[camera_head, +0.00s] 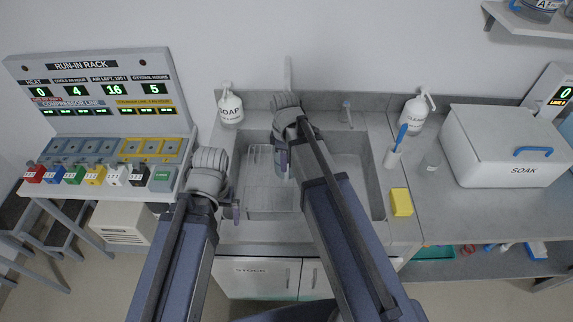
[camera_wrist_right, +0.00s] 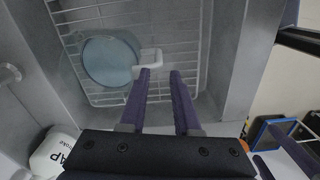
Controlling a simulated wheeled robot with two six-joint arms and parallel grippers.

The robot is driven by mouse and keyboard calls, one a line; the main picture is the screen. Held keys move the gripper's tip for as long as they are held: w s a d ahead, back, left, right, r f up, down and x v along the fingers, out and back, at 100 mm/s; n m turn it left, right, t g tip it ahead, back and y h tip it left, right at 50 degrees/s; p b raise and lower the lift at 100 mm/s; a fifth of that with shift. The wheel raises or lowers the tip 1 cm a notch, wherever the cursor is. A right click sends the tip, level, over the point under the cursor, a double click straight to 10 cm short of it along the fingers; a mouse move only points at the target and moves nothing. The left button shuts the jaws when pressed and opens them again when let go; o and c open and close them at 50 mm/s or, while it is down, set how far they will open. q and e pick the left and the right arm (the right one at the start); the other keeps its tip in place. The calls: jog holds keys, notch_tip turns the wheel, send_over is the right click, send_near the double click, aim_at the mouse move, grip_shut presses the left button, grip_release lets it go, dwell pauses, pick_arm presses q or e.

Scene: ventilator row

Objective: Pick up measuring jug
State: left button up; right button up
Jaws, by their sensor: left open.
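The measuring jug (camera_wrist_right: 110,60) shows in the right wrist view as a round, blue-grey vessel with a pale handle (camera_wrist_right: 149,60) to its right. It stands in the white wire rack (camera_wrist_right: 92,13) in the sink. My right gripper (camera_wrist_right: 160,72) is open, its two purple fingers apart, with the tips close to the handle's end. Contact cannot be told. In the head view my right gripper (camera_head: 282,150) is over the sink, and its arm largely hides the jug. My left gripper (camera_head: 236,208) is at the sink's left edge, open and away from the jug.
A soap bottle (camera_head: 230,105) stands behind the sink's left corner; another pump bottle (camera_head: 415,110) stands at right. A tap (camera_head: 347,112), yellow sponge (camera_head: 401,202) and white SOAK box (camera_head: 505,150) are nearby. The run-in rack (camera_head: 95,90) is at left. The right sink basin is clear.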

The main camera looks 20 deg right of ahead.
pick_arm(q)
notch_tip(320, 180, down, 5)
jog(key=b, duration=0.5)
jog(key=shift+f, duration=0.15)
pick_arm(e)
jog(key=f, duration=0.5)
jog(key=shift+d+f, duration=0.1)
jog(key=shift+d, duration=0.1)
grip_shut()
dwell(0.5)
